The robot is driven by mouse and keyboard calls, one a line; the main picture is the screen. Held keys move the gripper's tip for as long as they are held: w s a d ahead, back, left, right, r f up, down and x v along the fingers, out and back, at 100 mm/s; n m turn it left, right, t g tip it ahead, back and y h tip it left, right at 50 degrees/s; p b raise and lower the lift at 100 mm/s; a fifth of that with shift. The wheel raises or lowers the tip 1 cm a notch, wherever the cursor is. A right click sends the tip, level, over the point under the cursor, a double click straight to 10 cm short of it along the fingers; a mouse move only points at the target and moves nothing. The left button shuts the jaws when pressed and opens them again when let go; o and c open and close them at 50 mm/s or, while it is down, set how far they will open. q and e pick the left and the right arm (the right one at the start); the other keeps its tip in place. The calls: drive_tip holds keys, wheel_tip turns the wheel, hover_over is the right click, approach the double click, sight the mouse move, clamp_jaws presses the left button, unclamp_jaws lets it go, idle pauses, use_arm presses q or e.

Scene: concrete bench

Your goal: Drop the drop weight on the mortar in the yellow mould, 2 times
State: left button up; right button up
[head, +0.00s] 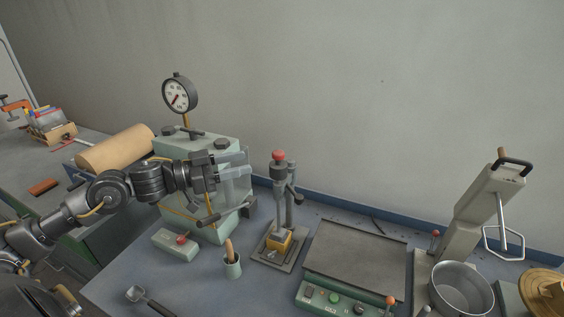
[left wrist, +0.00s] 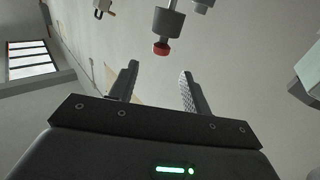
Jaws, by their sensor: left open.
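The drop weight (head: 278,168) is a dark grey cylinder with a red knob on top, high on an upright stand. The yellow mould (head: 279,241) sits on the stand's base plate below it; the mortar inside is too small to make out. My left gripper (head: 246,170) is open and empty, just left of the weight, its fingers pointing right towards it. In the left wrist view the weight (left wrist: 168,22) and its red knob show upside down beyond the open fingers (left wrist: 160,75), apart from them. My right gripper is not in view.
A pale green machine with a dial gauge (head: 180,94) stands behind my left arm. A cup with a wooden handle (head: 232,266) is left of the stand. A flat table with green control panel (head: 340,300) lies to the right, then a metal bowl (head: 462,290) by a tall mixer (head: 480,215).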

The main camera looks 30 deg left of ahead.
sight(274, 153)
use_arm(q)
drive_tip(key=p+x, duration=0.4)
drive_tip(key=x, duration=0.5)
drive_tip(key=shift+w+d, duration=0.1)
drive_tip(key=shift+w, duration=0.2)
drive_tip(key=shift+w+d+f, duration=0.2)
drive_tip(key=shift+w+d, duration=0.2)
drive_tip(key=shift+w, duration=0.05)
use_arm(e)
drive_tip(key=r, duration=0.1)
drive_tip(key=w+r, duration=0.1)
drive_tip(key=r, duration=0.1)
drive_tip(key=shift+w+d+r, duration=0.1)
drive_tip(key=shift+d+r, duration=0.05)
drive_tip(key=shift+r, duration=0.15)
use_arm(q)
clamp_jaws()
